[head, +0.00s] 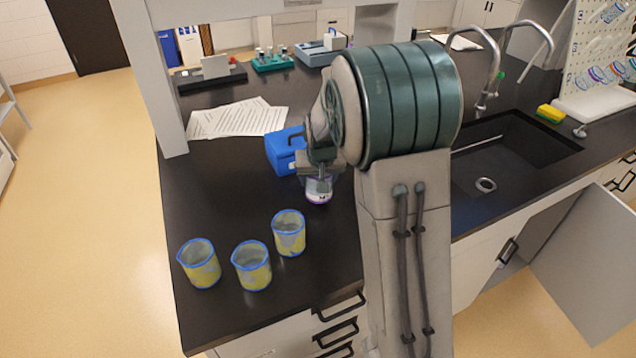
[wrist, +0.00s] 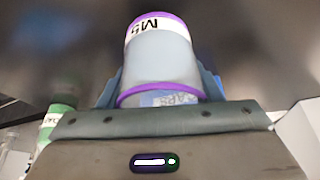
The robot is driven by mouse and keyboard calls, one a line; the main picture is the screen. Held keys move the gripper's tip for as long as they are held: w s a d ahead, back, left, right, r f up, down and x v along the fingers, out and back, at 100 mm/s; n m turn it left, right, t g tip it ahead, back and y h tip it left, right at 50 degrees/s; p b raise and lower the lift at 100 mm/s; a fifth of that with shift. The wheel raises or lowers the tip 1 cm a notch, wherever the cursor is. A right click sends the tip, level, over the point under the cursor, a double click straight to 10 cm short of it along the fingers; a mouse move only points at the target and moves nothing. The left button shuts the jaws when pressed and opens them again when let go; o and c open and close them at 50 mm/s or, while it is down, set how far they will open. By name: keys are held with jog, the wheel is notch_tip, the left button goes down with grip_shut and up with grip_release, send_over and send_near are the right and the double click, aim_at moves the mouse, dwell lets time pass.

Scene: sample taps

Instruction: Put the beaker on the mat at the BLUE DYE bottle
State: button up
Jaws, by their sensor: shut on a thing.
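A clear beaker with purple bands and a white label reading like "M5" (head: 319,190) is in my gripper (head: 318,172). In the wrist view the beaker (wrist: 160,60) sits between the two fingers, which touch its sides. In the head view the beaker is just in front of a blue box, over the dark counter; I cannot tell whether its base touches the counter. My arm hides part of the counter behind it. I cannot make out the mat or a bottle labelled BLUE DYE in either view.
Three yellow-filled, blue-rimmed beakers (head: 200,264) (head: 251,266) (head: 289,233) stand at the counter's front left. A blue box (head: 284,151) is beside my gripper. Papers (head: 238,118) lie behind. A sink (head: 512,150) is at right. A green bottle (wrist: 58,120) shows at the wrist view's left.

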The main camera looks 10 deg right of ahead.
jog(key=shift+f, duration=1.25)
jog(key=o, duration=1)
jog(key=shift+f, duration=0.1)
jog(key=shift+o, duration=0.2)
